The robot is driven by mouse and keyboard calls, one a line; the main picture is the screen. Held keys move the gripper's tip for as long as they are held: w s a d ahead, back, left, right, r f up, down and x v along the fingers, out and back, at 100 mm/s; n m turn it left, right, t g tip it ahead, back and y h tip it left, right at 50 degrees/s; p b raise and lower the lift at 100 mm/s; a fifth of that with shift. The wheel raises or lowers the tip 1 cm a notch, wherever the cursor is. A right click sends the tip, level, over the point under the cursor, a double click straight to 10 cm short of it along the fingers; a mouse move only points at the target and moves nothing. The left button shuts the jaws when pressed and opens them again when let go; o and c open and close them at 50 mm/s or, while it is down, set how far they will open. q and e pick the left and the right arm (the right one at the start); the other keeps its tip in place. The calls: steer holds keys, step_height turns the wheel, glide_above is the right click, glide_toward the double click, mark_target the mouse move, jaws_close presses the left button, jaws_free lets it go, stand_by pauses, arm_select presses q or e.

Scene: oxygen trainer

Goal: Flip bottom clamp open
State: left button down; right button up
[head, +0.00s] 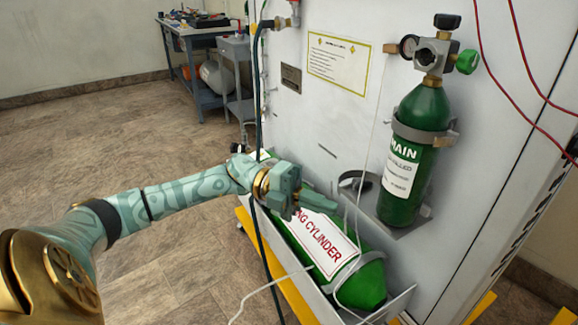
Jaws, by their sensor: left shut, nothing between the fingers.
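The green MAIN cylinder (411,162) stands upright against the white panel. An upper clamp (427,136) wraps around its front. The bottom clamp (354,182) is a curved dark grey band low on the panel, at the left of the cylinder's lower part. It sticks out to the left, and no band shows across the cylinder's lower front. My left gripper (325,203) is shut and empty, just below and left of the bottom clamp, above the lying cylinder. I cannot tell whether it touches the clamp. My right gripper is not in view.
A second green cylinder (364,284) lies in a tray below my left gripper. Dark and pale hoses hang nearby, and red cables (497,68) hang at the right. A blue-grey workbench (192,71) stands at the back left. The floor (150,125) at left is clear.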

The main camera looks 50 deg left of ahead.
arm_select(q)
steer(key=w+v, duration=0.1)
steer(key=v, duration=0.8)
steer(key=shift+a, duration=0.35)
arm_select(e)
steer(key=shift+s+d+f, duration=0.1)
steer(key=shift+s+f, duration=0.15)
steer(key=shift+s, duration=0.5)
arm_select(q)
steer(key=shift+r, duration=0.1)
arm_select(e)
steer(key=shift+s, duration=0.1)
